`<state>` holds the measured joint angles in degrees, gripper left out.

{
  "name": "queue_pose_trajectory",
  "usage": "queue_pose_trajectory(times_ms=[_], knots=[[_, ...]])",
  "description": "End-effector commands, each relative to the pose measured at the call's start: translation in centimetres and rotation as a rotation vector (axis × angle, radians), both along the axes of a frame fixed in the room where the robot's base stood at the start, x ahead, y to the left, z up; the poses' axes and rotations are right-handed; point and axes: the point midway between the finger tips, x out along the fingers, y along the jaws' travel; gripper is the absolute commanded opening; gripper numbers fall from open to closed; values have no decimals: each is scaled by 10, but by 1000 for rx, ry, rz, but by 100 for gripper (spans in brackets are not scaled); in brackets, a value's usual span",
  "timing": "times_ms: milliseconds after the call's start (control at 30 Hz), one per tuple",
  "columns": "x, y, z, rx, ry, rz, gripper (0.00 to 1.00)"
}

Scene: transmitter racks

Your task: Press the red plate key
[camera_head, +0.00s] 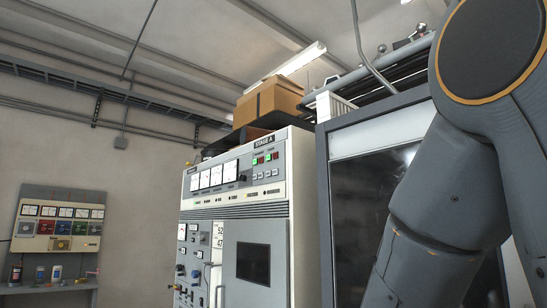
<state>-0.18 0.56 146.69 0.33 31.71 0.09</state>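A pale grey transmitter cabinet (240,207) stands in the middle, angled to the camera. High on its right face is a small panel under a dark sign (264,143), with small green and red keys or lamps. A red one (275,155) is at the panel's right end, and another red one is to its left. The lettering above them is too small to read, so I cannot tell which is the plate key. My arm fills the right side, clear of this panel in the picture. My gripper is out of view.
A cardboard box (268,101) sits on top of the cabinet. A dark-fronted rack (365,180) stands right of it, partly behind my arm. A wall panel with meters (60,226) and a shelf of bottles (48,287) are at far left. Pipes and a cable tray run overhead.

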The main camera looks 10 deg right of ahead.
Motion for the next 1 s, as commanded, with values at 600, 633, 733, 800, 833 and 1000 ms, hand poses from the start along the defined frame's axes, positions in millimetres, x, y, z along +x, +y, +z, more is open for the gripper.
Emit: queue_pose_trajectory(times_ms=[600,633,733,800,833,1000], knots=[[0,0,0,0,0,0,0],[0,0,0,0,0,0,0],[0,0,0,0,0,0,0],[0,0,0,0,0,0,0],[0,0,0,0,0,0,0],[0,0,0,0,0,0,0]])
